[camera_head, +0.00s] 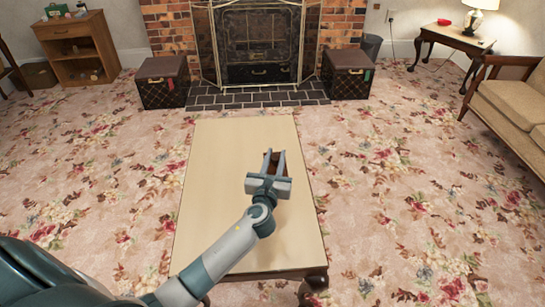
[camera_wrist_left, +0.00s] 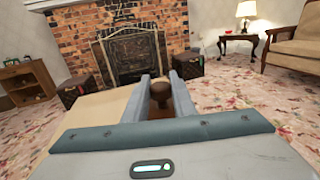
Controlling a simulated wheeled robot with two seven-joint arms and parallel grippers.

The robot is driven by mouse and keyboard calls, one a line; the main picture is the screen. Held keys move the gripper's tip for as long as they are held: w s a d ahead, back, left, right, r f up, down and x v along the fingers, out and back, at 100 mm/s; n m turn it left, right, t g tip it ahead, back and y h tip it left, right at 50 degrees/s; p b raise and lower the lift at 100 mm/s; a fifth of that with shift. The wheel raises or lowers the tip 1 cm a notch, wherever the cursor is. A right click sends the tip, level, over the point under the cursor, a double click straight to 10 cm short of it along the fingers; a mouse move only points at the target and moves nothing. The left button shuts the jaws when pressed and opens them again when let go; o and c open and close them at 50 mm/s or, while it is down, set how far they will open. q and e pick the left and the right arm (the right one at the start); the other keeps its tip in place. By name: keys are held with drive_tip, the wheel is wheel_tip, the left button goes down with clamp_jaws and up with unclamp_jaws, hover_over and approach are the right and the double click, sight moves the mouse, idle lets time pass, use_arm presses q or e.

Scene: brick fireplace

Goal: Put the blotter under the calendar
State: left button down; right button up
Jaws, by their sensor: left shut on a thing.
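My left gripper (camera_head: 275,156) is over the right side of the light wooden coffee table (camera_head: 225,190), fingers pointing toward the fireplace. It is shut on a small brown wooden thing with a rounded knob, which looks like the blotter (camera_head: 271,167). In the left wrist view the knob (camera_wrist_left: 159,89) shows between the two fingers (camera_wrist_left: 160,95); its lower part is mostly hidden. I cannot tell whether it touches the tabletop. I cannot make out a calendar in either view. My right gripper is not in view.
The rest of the tabletop is bare. Two dark trunks (camera_head: 162,82) (camera_head: 347,75) flank the fireplace (camera_head: 255,45). A wooden cabinet (camera_head: 78,48) stands back left, a lamp table (camera_head: 455,38) back right, a sofa (camera_head: 512,98) at right. Flowered carpet lies open on both sides.

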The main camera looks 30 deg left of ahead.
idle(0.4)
use_arm(q)
drive_tip(key=s+d+r+m+h, duration=0.3)
drive_tip(key=s+d+r+h, duration=0.2)
drive_tip(key=s+d+r, duration=0.6)
drive_tip(key=s+r, duration=0.3)
drive_tip(key=shift+t, duration=0.4)
drive_tip(key=shift+a, duration=0.15)
